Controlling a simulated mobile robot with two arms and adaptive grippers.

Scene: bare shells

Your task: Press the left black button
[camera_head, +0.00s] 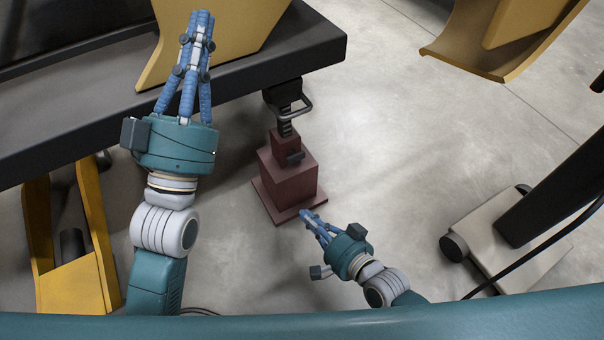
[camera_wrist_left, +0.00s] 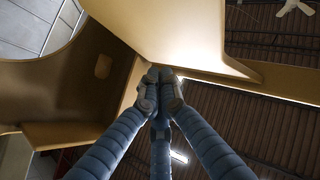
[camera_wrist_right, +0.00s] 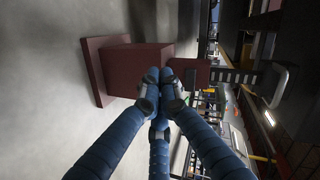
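I cannot make out a black button for certain in any view. My left gripper (camera_head: 202,18) points up the picture, over the dark table edge and in front of a yellow shell. In the left wrist view its fingertips (camera_wrist_left: 160,84) meet with nothing between them. My right gripper (camera_head: 308,216) is low, by the near right corner of a maroon stepped stand (camera_head: 291,182). In the right wrist view its fingertips (camera_wrist_right: 164,84) are together and empty, overlapping the stand (camera_wrist_right: 125,68); I cannot tell if they touch it.
The dark table (camera_head: 310,42) fills the upper left. A black handle (camera_head: 290,98) rises above the stand, under the table's end. A yellow frame (camera_head: 94,225) stands lower left, another yellow shell (camera_head: 470,55) upper right. A wheeled base (camera_head: 500,255) is at right. Open floor lies between.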

